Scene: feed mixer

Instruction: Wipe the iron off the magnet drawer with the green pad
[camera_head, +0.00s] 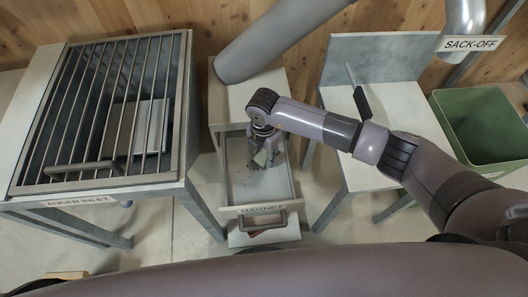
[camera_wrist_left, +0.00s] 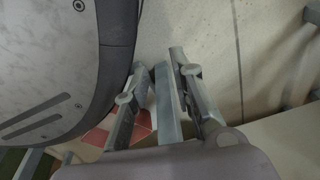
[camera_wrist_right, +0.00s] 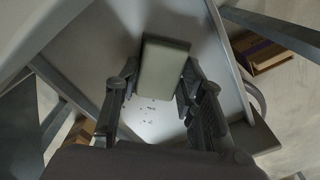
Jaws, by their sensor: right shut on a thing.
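The magnet drawer (camera_head: 285,203) is pulled out, with a MAGNET label and handle on its front. My right gripper (camera_head: 264,155) is down inside it, shut on the green pad (camera_head: 262,159). In the right wrist view the grey-green pad (camera_wrist_right: 164,68) sits between the fingers. Dark iron specks (camera_wrist_right: 148,108) lie on the pale drawer floor near the pad; more iron bits (camera_head: 244,176) show left of the gripper in the head view. I cannot tell whether the pad touches the floor. My left gripper (camera_wrist_left: 159,66) is outside the head view; its fingers are apart with nothing visibly held.
The barred auger inlet (camera_head: 110,180) stands left of the drawer. A sack-off stand (camera_head: 390,105) and a green bin (camera_head: 478,125) stand on the right. A grey pipe (camera_head: 270,45) slopes above the drawer housing. A brown box (camera_wrist_right: 262,52) lies beyond the drawer in the right wrist view.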

